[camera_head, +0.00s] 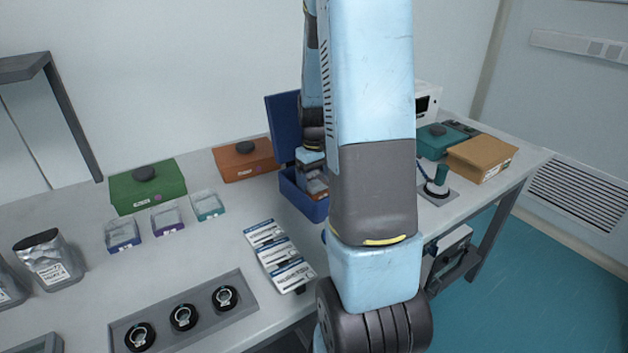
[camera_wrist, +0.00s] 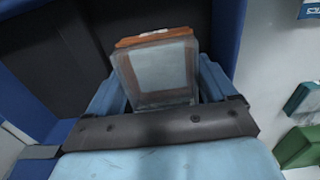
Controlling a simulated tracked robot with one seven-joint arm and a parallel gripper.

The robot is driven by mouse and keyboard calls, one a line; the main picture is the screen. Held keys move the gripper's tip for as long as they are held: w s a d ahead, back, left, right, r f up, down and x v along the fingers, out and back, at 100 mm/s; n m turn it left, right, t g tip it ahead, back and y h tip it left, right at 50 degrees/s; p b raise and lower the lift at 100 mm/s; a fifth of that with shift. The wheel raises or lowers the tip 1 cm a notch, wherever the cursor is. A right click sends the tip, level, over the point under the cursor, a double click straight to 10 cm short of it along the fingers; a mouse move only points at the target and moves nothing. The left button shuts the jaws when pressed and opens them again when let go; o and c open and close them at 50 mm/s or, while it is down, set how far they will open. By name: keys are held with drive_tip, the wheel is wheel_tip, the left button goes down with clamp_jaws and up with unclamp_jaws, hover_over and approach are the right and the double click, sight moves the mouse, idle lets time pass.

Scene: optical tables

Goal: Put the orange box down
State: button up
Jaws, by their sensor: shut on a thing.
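The orange box, a small clear case with an orange edge (camera_wrist: 155,40), is between the two fingers of my gripper (camera_wrist: 160,82) in the wrist view. In the head view my gripper (camera_head: 312,166) points down into an open dark blue bin (camera_head: 300,203), and the orange box (camera_head: 317,188) shows partly inside its rim. The bin's blue wall also shows in the wrist view (camera_wrist: 229,35). My arm hides the bin's right side in the head view. I cannot tell whether the orange box touches the bin floor.
Small clear cases with blue (camera_head: 123,236), purple (camera_head: 167,219) and teal (camera_head: 208,206) bases stand left of the bin. Behind them are a green box (camera_head: 147,190) and a larger orange-brown box (camera_head: 240,163). White labelled packs (camera_head: 278,256) lie in front. Bare table lies between.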

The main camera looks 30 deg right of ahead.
drive_tip(key=o, duration=0.9)
wheel_tip(320, 180, up, 11)
drive_tip(key=s+a+r+t, duration=0.2)
drive_tip(key=s+a+r, duration=0.2)
drive_tip(key=s+a, duration=0.2)
drive_tip(key=s+a+r+t, duration=0.1)
drive_tip(key=s+a+r, duration=0.4)
drive_tip(key=s, duration=0.1)
drive_tip(key=s+a+r+t, duration=0.2)
drive_tip(key=s+a+r, duration=0.2)
drive_tip(key=s+a, duration=0.2)
drive_tip(key=shift+s+a+r+m+t, duration=0.25)
drive_tip(key=shift+s+a+m+t, duration=0.05)
drive_tip(key=shift+s+m, duration=0.15)
